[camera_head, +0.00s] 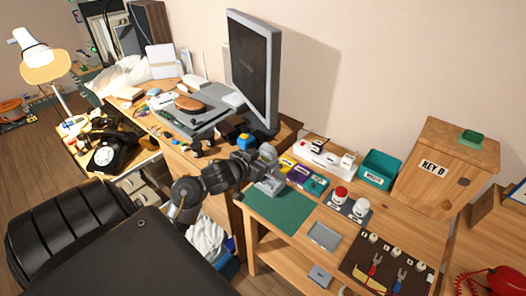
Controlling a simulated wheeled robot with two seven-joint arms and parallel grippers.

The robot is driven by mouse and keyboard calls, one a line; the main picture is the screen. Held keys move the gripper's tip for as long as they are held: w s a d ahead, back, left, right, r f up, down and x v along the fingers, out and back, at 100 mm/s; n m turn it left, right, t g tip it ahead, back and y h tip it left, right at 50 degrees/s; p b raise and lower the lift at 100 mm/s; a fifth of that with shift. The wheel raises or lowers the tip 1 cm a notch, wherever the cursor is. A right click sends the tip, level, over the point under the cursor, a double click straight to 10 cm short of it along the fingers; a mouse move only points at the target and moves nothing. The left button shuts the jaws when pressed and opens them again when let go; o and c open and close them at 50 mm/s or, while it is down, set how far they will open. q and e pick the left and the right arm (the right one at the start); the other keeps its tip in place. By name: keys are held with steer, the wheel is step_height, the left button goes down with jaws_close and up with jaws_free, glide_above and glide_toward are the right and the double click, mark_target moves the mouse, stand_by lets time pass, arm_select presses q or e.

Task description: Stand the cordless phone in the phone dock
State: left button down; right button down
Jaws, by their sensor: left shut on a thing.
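My left gripper (262,168) reaches in over the back left of the green mat (272,213) on the wooden table. It is shut on a small light-grey upright thing (268,154), which appears to be the cordless phone. The fingers hide much of it. A pale grey block (270,188) shows just below, at the mat's back edge; it may be the phone dock. I cannot tell whether the phone touches it or is seated in it. My right gripper is not in view.
Coloured labelled cards (302,172), a white strip (322,156), a teal bin (379,168) and a KEY B wooden cabinet (440,168) stand behind and right. Red and white knobs (349,201) and a grey tray (324,235) lie nearer. A monitor (254,68) stands behind left.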

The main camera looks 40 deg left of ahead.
arm_select(q)
steer(key=shift+s+f, duration=0.1)
steer(key=shift+f, duration=0.85)
steer(key=c, duration=0.9)
jaws_free()
steer(key=o, duration=0.4)
steer(key=shift+w+a+f, duration=0.25)
steer(key=shift+w+a, duration=0.05)
steer(key=shift+w, duration=0.25)
steer(key=shift+s+d+r, duration=0.1)
steer(key=shift+s+r, duration=0.1)
steer(key=shift+r, duration=0.1)
steer(key=shift+s+r, duration=0.2)
steer(key=shift+s, duration=0.1)
steer(key=p+v, duration=0.2)
steer(key=v, duration=0.8)
steer(key=shift+s+r, duration=0.1)
